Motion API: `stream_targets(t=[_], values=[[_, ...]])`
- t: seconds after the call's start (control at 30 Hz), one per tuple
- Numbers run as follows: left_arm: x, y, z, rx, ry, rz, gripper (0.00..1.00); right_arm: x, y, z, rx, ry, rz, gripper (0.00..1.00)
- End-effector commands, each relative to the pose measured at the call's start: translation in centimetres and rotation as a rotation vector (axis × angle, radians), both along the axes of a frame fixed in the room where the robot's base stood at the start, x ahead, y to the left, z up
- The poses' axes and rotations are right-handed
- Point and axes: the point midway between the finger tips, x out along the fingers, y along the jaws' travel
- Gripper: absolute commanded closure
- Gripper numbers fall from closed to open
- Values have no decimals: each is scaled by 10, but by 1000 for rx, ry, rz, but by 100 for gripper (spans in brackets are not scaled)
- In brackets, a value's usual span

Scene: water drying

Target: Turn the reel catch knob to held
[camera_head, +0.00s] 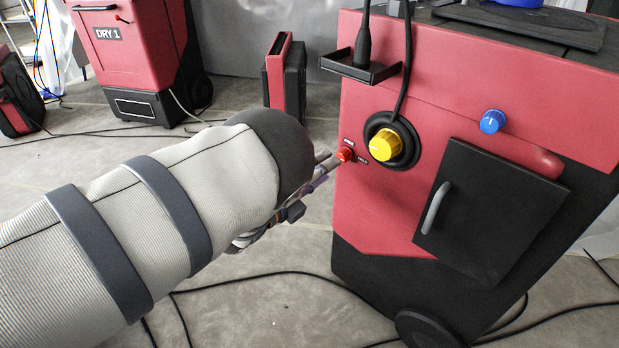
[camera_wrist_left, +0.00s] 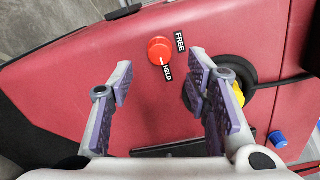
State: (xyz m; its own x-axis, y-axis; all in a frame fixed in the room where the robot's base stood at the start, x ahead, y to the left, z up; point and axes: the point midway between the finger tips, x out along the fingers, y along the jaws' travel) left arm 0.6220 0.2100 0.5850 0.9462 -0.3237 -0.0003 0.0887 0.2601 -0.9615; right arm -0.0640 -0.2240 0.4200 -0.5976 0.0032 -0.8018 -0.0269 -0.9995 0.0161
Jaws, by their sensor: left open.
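The reel catch knob is a small red knob (camera_head: 345,154) on the red front of the machine at right, left of the yellow knob (camera_head: 382,145). In the left wrist view the red knob (camera_wrist_left: 160,49) lies beside the labels FREE (camera_wrist_left: 180,42) and HELD (camera_wrist_left: 168,73); a pale mark on it seems to face HELD. My left gripper (camera_head: 322,166) reaches toward the knob, mostly hidden behind my forearm. In the left wrist view its purple-padded fingers (camera_wrist_left: 160,66) are spread, with the knob seen beyond and between the tips, apart from both. My right gripper is not in view.
A blue knob (camera_head: 492,121) and a black door (camera_head: 490,212) with a grey handle are on the machine's right. A black cable enters around the yellow knob. Another red machine (camera_head: 135,55) stands at the back left. Cables cross the floor.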

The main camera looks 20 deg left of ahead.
Motion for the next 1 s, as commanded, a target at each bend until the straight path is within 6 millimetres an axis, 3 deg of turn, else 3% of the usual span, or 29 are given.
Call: stream_targets(t=[0.1, 0.3, 0.8, 0.87, 0.97, 1.0], values=[[-29, 11, -1, 1, 4, 3, 56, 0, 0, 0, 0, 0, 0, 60], [-57, 20, -1, 0, 1, 2, 56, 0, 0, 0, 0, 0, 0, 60], [-62, 23, -4, -8, 14, 8, 56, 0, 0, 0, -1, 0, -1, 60], [-70, 29, -20, -39, 77, 41, 56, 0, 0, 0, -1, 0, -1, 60], [-107, 51, -79, -167, 316, 180, 56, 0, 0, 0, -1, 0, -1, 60], [-131, 61, -108, -235, 437, 263, 56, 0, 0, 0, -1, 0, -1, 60]])
